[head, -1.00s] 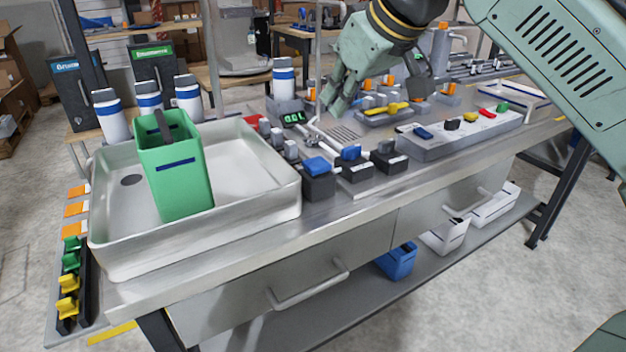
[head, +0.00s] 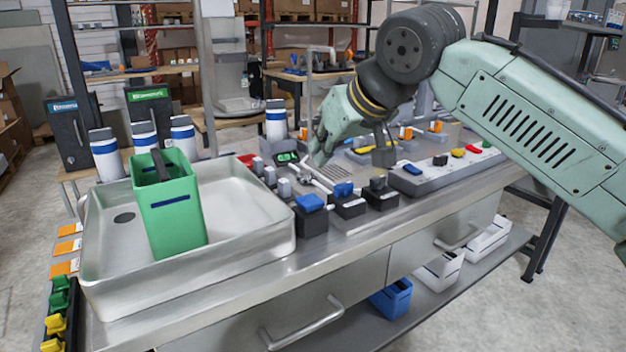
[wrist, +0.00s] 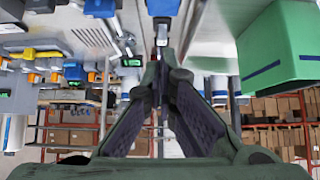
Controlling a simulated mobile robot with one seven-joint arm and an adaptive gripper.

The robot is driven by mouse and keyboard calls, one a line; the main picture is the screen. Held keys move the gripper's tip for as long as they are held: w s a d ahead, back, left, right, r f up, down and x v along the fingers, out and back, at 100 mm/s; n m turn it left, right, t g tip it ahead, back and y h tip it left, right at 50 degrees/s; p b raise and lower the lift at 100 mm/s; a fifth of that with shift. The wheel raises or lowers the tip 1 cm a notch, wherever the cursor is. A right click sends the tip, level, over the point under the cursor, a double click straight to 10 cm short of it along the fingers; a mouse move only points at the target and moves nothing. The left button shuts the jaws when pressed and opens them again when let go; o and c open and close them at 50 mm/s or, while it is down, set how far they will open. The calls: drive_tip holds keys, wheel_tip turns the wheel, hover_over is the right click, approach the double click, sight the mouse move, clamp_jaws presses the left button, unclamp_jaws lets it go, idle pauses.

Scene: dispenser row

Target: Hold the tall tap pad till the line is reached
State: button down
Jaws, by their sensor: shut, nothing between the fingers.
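A green container (head: 172,215) with a dark blue line on its side stands in a shallow metal basin (head: 262,235); its inside and fill level are hidden. A tall thin metal pipe (head: 308,85) rises behind the counter. Two blue-topped pads (head: 310,202) (head: 343,189) and a grey-topped one (head: 379,184) sit on dark blocks at the counter's front edge. I cannot tell which pad belongs to the tall tap. My gripper (head: 316,163) is shut and empty, behind the blue pads. In the wrist view, its fingertips (wrist: 160,68) point toward a blue pad (wrist: 163,7); contact is not visible.
A small green display (head: 287,157) stands behind the pads. White bottles with blue bands (head: 144,143) stand behind the basin. A grey panel with coloured buttons (head: 445,168) lies right of the pads. Blue and white bins (head: 391,298) sit on the shelf below.

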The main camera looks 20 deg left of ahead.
sight(313, 200)
drive_tip(key=x, duration=0.3)
drive_tip(key=shift+w+a+f, duration=0.15)
drive_tip(key=shift+a+f, duration=0.1)
wheel_tip(313, 200, down, 4)
drive_tip(key=shift+w+a+r+p, duration=0.15)
drive_tip(key=shift+w+r+p, duration=0.05)
drive_tip(key=shift+p, duration=0.1)
drive_tip(key=shift+f, duration=0.55)
